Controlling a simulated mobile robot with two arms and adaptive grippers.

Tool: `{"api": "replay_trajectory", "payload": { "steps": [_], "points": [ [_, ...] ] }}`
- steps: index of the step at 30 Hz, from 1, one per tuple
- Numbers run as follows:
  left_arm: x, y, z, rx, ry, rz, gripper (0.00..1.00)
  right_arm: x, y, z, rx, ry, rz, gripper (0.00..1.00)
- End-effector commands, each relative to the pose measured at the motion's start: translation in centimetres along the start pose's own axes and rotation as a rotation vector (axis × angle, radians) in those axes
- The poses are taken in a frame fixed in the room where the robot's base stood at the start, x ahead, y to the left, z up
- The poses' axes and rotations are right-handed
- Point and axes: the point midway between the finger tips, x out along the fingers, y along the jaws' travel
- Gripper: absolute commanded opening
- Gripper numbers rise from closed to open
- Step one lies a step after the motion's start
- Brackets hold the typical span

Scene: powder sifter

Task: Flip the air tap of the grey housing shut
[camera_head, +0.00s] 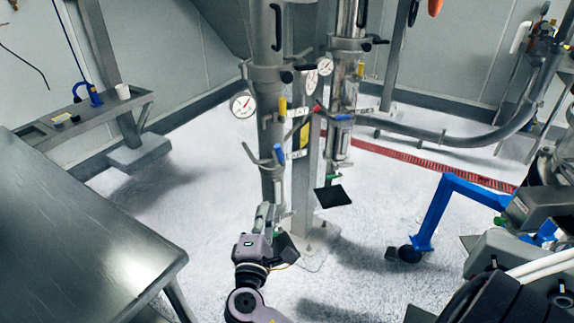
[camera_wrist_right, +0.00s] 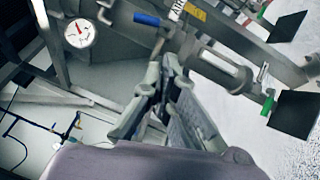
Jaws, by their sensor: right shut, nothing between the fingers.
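The grey housing (camera_head: 266,95) is the tall upright cylinder left of the central post. A yellow lever (camera_head: 282,107) and, lower, a blue-handled lever (camera_head: 279,153) stick out by it; which one is the air tap I cannot tell. A blue handle (camera_wrist_right: 146,18) also shows in the wrist view, lying roughly crosswise beyond the fingers. My right gripper (camera_head: 264,212) is below the blue lever in the head view, apart from it. Its fingers (camera_wrist_right: 170,68) are shut with nothing between them. My left gripper is not in view.
A round gauge (camera_head: 243,105) sits left of the housing. A shinier cylinder (camera_head: 345,90) with its own fittings stands to the right. A steel table (camera_head: 80,225) fills the lower left. A blue frame (camera_head: 434,210) stands on the right.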

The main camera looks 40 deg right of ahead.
Motion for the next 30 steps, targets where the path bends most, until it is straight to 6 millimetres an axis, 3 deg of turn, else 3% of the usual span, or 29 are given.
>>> {"api": "replay_trajectory", "payload": {
  "steps": [3, 7, 21, 30],
  "points": [
    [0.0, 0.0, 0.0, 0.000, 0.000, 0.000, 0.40, 0.1, 2.1, 1.2, 0.006, -0.041, 0.041, 0.00],
    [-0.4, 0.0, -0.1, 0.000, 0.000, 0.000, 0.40, 1.3, 2.5, 1.4, 0.004, -0.046, 0.047, 0.00],
    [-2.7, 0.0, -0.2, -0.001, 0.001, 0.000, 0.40, 10.8, 2.9, 1.8, 0.004, -0.044, 0.044, 0.00],
    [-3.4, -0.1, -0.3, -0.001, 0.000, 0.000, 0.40, 13.8, 2.7, 1.8, 0.005, -0.042, 0.042, 0.00]
  ]
}}
